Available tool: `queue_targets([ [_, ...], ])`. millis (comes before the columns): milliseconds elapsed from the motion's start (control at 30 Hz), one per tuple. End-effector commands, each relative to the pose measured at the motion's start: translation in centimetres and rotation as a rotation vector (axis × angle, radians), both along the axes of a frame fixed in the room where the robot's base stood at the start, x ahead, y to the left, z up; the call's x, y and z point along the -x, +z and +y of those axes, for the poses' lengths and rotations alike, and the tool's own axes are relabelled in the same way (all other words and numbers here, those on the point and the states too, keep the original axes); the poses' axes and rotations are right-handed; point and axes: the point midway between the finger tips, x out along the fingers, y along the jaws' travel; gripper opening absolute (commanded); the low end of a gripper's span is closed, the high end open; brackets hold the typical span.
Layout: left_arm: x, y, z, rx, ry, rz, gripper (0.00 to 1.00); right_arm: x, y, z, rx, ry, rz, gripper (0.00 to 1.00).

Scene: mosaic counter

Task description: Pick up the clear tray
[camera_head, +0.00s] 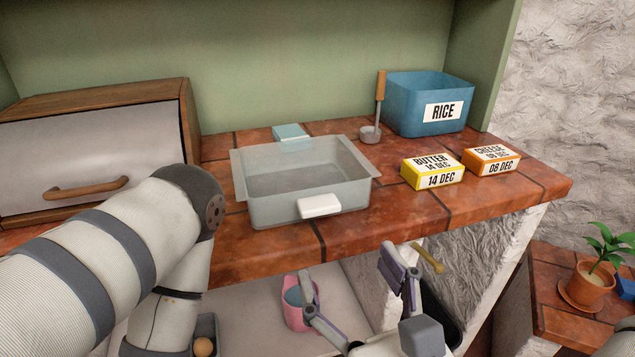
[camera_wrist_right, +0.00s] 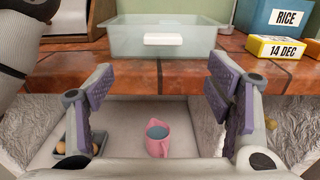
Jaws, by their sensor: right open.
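In the right wrist view the tray (camera_wrist_right: 122,42) stands ahead, beyond the fingers. My right gripper (camera_head: 350,272) is open and empty, in front of the counter edge and below the tray, touching nothing. Its two fingers, with purple pads, are spread wide in the right wrist view (camera_wrist_right: 162,108). My left gripper is not in view; only my left arm shows at left.
A bread box (camera_head: 80,160) stands left of the tray. A blue RICE bin (camera_head: 415,105), a ladle (camera_head: 371,133), a butter box (camera_head: 432,172) and a cheese box (camera_head: 491,160) are right of it. A pink jug (camera_head: 297,316) stands on the shelf below. A potted plant (camera_head: 587,285) is at far right.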

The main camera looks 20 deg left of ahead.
Motion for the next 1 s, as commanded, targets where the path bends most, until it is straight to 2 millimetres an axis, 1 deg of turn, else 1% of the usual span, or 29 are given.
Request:
queue_targets([
  [100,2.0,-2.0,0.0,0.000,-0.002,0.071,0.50,-1.2,-1.1,0.6,-0.008,-0.003,0.020,0.73],
  [167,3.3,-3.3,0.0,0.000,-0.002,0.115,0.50,-2.0,-1.4,1.2,-0.009,-0.001,0.023,0.73],
  [233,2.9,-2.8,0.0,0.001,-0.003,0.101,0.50,-3.3,-0.4,2.1,-0.002,-0.004,0.004,0.73],
  [300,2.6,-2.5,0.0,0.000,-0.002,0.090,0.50,-4.5,0.0,2.9,-0.003,-0.004,-0.002,0.73],
  [467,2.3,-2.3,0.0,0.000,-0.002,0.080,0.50,-6.1,0.3,4.0,-0.002,-0.003,-0.002,0.73],
  [600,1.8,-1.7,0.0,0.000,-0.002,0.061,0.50,-8.4,0.9,5.4,-0.001,-0.003,-0.007,0.73],
  [700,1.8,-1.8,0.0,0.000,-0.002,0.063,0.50,-9.6,0.7,6.2,-0.001,-0.001,-0.003,0.73],
  [800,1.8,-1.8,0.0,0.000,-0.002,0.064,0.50,-10.1,0.5,6.6,-0.001,0.000,-0.001,0.73],
  [967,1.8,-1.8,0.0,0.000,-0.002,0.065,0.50,-10.1,0.5,6.6,-0.001,0.000,0.001,0.73],
  [1000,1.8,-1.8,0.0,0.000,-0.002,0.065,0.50,-10.1,0.5,6.6,-0.001,0.000,0.001,0.67],
])
